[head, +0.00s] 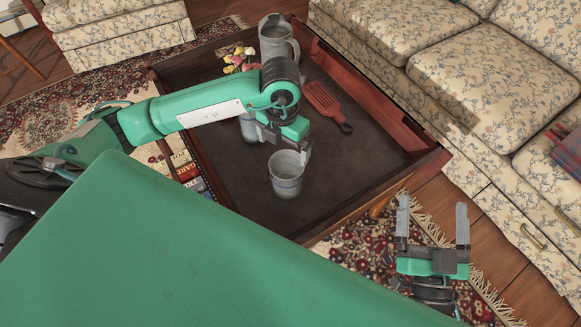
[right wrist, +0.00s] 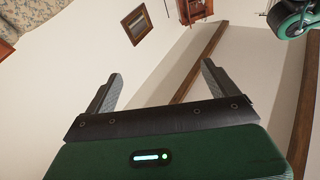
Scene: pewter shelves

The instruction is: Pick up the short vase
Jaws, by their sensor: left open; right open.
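A short grey metal vase (head: 286,178), shaped like a cup, stands upright on the dark floor of the wooden tray-like table (head: 235,185). My left gripper (head: 291,148) reaches in from the left, just at the back of this vase's rim; whether it touches is unclear. One grey finger shows beside the rim, and the other is largely hidden. A second grey vessel (head: 248,127) stands behind, partly covered by my arm. My right gripper (head: 432,212) is open and empty over the rug, right of the table. It also shows in the right wrist view (right wrist: 160,85), its fingers apart with nothing between.
A tall grey pitcher (head: 279,40), pink and yellow flowers (head: 241,60) and a red slotted paddle (head: 325,104) are on the table. Raised wooden edges surround it. A floral sofa (head: 480,90) is close on the right. The table's front right floor is clear.

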